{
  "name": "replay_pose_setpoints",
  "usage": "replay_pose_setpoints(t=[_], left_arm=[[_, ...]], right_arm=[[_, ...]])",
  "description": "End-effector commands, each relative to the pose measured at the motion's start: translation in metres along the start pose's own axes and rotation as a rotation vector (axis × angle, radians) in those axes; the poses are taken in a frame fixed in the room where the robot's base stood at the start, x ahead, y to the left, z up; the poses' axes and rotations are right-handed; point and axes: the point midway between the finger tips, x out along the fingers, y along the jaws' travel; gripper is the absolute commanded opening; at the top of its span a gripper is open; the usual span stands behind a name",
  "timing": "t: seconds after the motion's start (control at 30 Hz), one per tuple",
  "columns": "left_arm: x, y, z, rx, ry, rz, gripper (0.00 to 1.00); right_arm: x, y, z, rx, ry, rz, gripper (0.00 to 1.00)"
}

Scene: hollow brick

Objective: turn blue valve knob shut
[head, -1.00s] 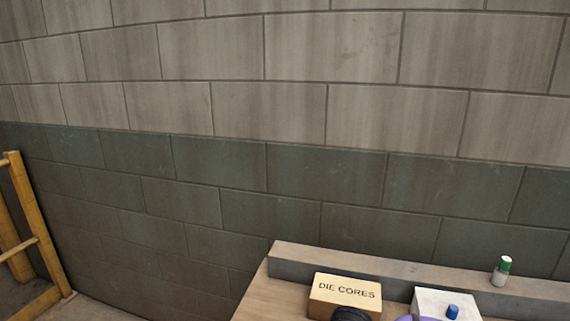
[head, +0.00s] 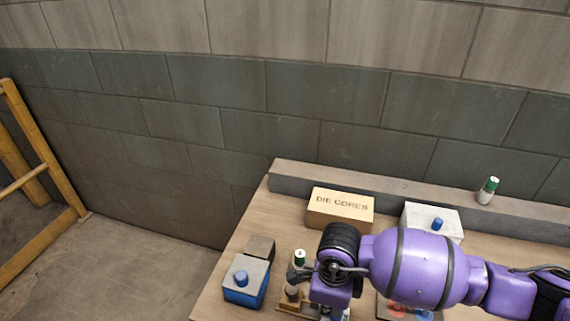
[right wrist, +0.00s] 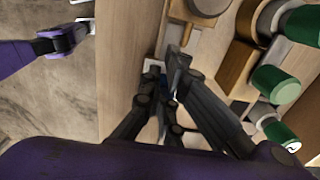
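A blue box with a grey top and an upright blue knob (head: 241,276) stands at the table's left edge. A second blue knob (head: 437,223) sits on a white box farther back. Which one the task names I cannot tell. My right gripper (right wrist: 168,65) is over the table; its fingers converge, with their tips close together and nothing clearly held. Small blue patches (right wrist: 168,101) show between its finger links, partly hidden. In the head view my purple right arm covers much of the front of the table. A purple arm part shows at the wrist view's upper left; its gripper is unclear.
A "DIE CORES" box (head: 340,208) and a green-capped bottle (head: 487,191) stand toward the back ledge. Green-capped items and wooden blocks (right wrist: 235,70) lie right of my right gripper in the wrist view. A yellow rail (head: 40,170) stands left; floor between is clear.

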Motion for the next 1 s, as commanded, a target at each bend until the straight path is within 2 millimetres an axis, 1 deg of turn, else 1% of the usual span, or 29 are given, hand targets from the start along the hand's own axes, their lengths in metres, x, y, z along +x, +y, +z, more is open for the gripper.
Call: replay_pose_setpoints(t=[0.1, 0.53, 0.8, 0.93, 1.0], left_arm=[[-0.001, 0.001, -0.001, 0.0, -0.001, 0.003, 0.4], [-0.001, 0.002, 0.001, 0.0, -0.004, 0.004, 0.4], [-0.002, 0.0, -0.002, 0.0, 0.002, 0.0, 0.4], [-0.003, -0.001, -0.006, 0.0, 0.008, -0.001, 0.4], [-0.004, -0.001, -0.011, 0.0, 0.016, -0.001, 0.4]], right_arm=[[0.002, 0.005, -0.002, -0.001, 0.004, 0.007, 0.0], [0.005, 0.007, -0.004, 0.0, 0.008, 0.012, 0.0], [0.004, 0.011, 0.004, -0.002, 0.006, 0.011, 0.0], [0.0, 0.009, 0.005, -0.001, 0.005, 0.006, 0.0], [-0.006, 0.008, 0.005, 0.0, 0.004, 0.003, 0.0]])
